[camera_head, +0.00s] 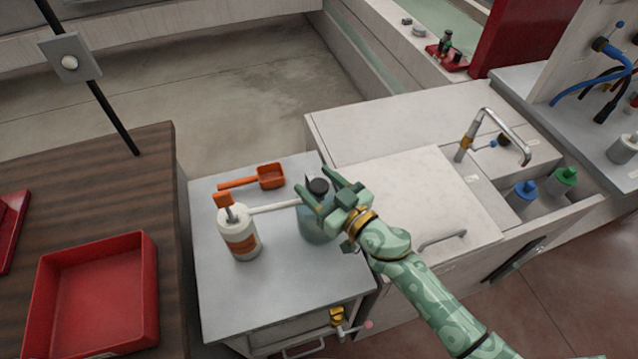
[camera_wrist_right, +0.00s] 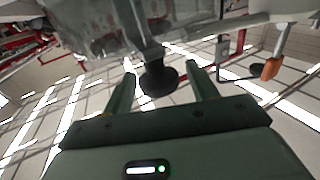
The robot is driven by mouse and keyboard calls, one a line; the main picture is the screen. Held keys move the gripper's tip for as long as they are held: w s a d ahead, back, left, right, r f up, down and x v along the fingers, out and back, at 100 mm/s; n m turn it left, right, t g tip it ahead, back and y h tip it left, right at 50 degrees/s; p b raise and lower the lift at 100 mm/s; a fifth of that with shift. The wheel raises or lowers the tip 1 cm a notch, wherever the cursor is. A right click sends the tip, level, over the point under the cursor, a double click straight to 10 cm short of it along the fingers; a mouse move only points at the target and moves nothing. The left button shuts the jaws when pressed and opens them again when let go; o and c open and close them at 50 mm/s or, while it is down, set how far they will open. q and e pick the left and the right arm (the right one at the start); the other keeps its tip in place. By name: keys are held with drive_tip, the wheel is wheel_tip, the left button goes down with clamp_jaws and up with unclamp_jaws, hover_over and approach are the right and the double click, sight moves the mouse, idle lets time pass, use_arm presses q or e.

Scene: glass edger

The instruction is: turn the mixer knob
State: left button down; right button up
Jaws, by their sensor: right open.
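The mixer knob (camera_head: 318,185) is a dark round cap on top of a grey-green vessel (camera_head: 314,228) on the small grey cabinet. My right gripper (camera_head: 320,183) is open, with its two green fingers apart on either side of the knob. In the right wrist view the black knob (camera_wrist_right: 158,79) sits between the fingers of the open gripper (camera_wrist_right: 162,75), with a visible gap on both sides. The hand hides part of the vessel. My left gripper is not in view.
An orange scoop (camera_head: 268,177) lies behind. The cabinet top (camera_head: 285,287) is clear in front. A faucet (camera_head: 490,130) stands to the right.

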drive_tip(key=shift+c, duration=0.4)
drive_tip(key=c, duration=0.9)
drive_tip(key=shift+r+n+g+y+p, duration=0.15)
drive_tip(key=shift+n+g+y+p, duration=0.45)
drive_tip(key=shift+n+g+y, duration=0.2)
drive_tip(key=shift+d+n+g+y, duration=0.1)
drive_tip(key=shift+n+g+y, duration=0.5)
drive_tip(key=shift+g+y, duration=0.15)
drive_tip(key=shift+n+g+y, duration=0.45)
drive_tip(key=shift+n+g, duration=0.25)
drive_tip(key=shift+g, duration=0.35)
drive_tip(key=shift+f+n+g+y, duration=0.2)
drive_tip(key=shift+n+g+y, duration=0.4)
drive_tip(key=shift+n+g, duration=0.5)
drive_tip(key=shift+g+b, duration=0.35)
drive_tip(key=shift+g, duration=0.15)
